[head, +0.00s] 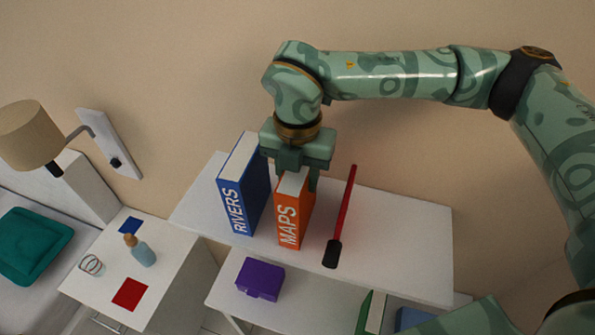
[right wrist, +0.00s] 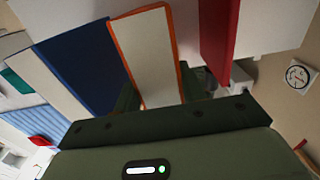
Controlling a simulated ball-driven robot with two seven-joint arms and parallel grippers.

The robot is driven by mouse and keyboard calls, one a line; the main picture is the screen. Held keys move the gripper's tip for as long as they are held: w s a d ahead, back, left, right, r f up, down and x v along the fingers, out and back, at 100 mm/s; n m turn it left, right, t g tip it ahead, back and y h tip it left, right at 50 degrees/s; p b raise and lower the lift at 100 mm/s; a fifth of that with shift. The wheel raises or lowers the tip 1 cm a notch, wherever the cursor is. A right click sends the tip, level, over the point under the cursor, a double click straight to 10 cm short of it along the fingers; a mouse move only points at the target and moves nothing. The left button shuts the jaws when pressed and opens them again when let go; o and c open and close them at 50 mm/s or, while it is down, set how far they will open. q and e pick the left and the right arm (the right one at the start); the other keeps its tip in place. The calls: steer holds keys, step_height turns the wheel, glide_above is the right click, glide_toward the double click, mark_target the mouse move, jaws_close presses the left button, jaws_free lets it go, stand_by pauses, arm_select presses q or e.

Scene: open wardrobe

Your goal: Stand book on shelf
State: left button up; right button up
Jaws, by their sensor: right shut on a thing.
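The orange book (head: 291,219) labelled MAPS stands upright on the white top shelf (head: 400,231). My right gripper (head: 295,180) comes down from above and is shut on its top edge. In the right wrist view the orange book (right wrist: 147,58) sits between the two fingers. The blue book (head: 243,190) labelled RIVERS stands upright to its left, close beside it with a small gap; it also shows in the right wrist view (right wrist: 85,68). My left gripper is not in view.
A red-handled tool with a black head (head: 344,215) lies right of the orange book. A purple box (head: 260,280) and a green book (head: 371,314) are on the lower shelf. The top shelf's right part is clear. A nightstand (head: 175,267) and lamp (head: 30,136) are left.

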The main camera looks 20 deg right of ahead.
steer(key=shift+f, duration=0.15)
steer(key=o, duration=1.3)
steer(key=shift+r, duration=0.45)
step_height(320, 180, up, 12)
steer(key=b, duration=0.2)
steer(key=shift+f, duration=0.25)
